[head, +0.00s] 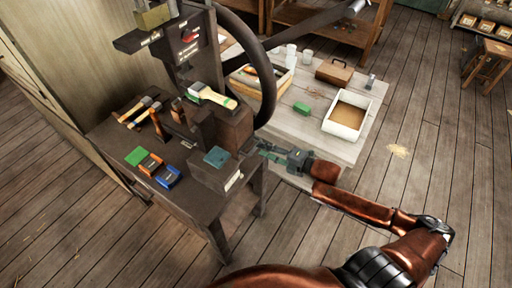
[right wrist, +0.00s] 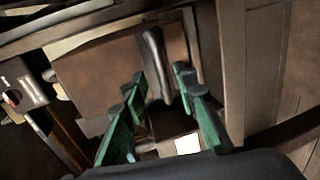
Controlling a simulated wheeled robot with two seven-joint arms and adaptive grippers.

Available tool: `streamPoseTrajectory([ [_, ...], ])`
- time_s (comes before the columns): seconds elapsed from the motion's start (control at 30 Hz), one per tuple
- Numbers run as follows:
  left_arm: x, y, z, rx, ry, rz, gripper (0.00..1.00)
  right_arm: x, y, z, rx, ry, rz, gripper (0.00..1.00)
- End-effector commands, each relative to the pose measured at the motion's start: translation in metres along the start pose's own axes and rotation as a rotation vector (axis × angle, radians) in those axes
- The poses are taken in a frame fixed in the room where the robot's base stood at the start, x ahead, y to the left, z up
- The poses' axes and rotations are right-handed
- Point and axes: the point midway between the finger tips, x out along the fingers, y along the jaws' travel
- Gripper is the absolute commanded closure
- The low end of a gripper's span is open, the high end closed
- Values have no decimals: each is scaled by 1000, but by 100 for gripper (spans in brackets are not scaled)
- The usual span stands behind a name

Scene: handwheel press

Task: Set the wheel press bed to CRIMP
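The wheel press (head: 222,128) stands on a dark bench at the left in the head view. Its large dark handwheel (head: 270,85) faces right, and a dark scale plate (head: 190,48) with a red mark stands behind; I cannot read its lettering. My right gripper (head: 264,150) is just below the wheel's lower rim, by the press's right side. In the right wrist view, its green fingers (right wrist: 153,105) are spread apart, with a dark rounded bar (right wrist: 156,65) beyond and between them. I cannot tell whether they touch it. My left gripper is not in view.
A teal block (head: 216,157) lies on the press front. A pale table (head: 312,140) behind my right gripper carries a white tray (head: 347,115) and a brown case (head: 334,71).

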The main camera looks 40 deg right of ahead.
Motion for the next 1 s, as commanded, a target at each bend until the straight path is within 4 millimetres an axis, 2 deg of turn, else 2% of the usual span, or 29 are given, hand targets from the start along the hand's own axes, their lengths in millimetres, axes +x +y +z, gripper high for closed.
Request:
streamPoseTrajectory([
  [0.1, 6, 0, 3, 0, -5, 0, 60, 20, -2, 0, 3, 0, 2, 73],
  [0.3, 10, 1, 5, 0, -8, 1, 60, 41, -2, 0, 4, -1, -1, 73],
  [0.67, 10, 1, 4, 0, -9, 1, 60, 46, -1, 0, 2, -2, -3, 73],
  [1.0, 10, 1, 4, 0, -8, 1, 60, 46, -1, 0, 2, -2, -3, 96],
])
